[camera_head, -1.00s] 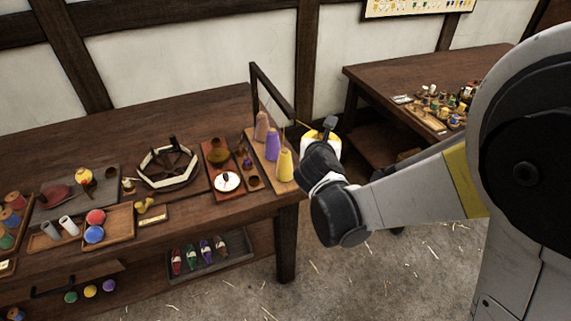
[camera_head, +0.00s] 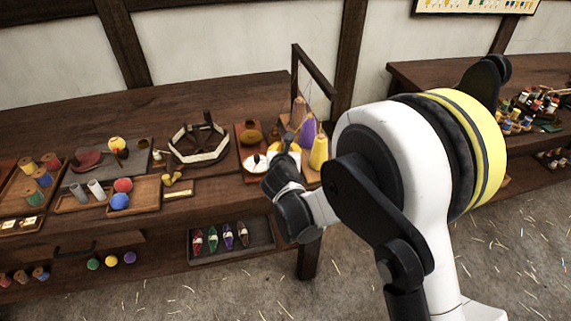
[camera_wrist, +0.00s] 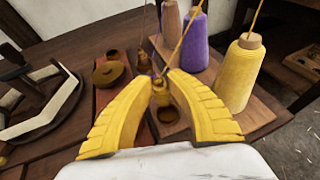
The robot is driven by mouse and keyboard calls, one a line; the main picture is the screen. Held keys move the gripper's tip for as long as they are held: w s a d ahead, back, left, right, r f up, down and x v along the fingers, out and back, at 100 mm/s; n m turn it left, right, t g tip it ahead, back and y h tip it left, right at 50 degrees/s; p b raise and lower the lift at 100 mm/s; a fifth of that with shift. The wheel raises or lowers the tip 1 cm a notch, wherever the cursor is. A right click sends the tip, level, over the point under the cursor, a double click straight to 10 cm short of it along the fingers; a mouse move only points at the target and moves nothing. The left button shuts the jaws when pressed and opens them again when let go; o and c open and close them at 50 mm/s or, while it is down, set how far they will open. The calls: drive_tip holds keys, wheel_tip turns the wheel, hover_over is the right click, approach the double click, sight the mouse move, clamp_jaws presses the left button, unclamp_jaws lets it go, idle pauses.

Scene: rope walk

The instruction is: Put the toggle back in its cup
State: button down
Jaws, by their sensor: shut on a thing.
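In the wrist view the two yellow fingers of my gripper (camera_wrist: 160,79) are shut on a small tan wooden toggle (camera_wrist: 160,97). A yellow cord runs up from between the fingertips towards the top of the picture. A round cup (camera_wrist: 169,115) with a dark opening shows just below the toggle, on the wooden board. The toggle seems to be above the cup; I cannot tell whether they touch.
Yellow (camera_wrist: 240,72), purple (camera_wrist: 194,42) and tan (camera_wrist: 171,22) thread cones stand on the board right of and behind the fingers. A small brown piece (camera_wrist: 144,62) stands behind. A white-and-dark ring frame (camera_head: 198,146) lies further left.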

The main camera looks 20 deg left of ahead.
drive_tip(key=shift+f+b, duration=0.8)
drive_tip(key=shift+f, duration=1.2)
drive_tip(key=shift+f, duration=0.15)
drive_tip(key=c, duration=1.4)
unclamp_jaws()
drive_tip(key=shift+o, duration=0.2)
drive_tip(key=shift+s+r, duration=0.1)
drive_tip(key=shift+r, duration=0.15)
drive_tip(key=p+v, duration=0.3)
drive_tip(key=v, duration=0.8)
drive_tip(key=shift+s+p, duration=0.35)
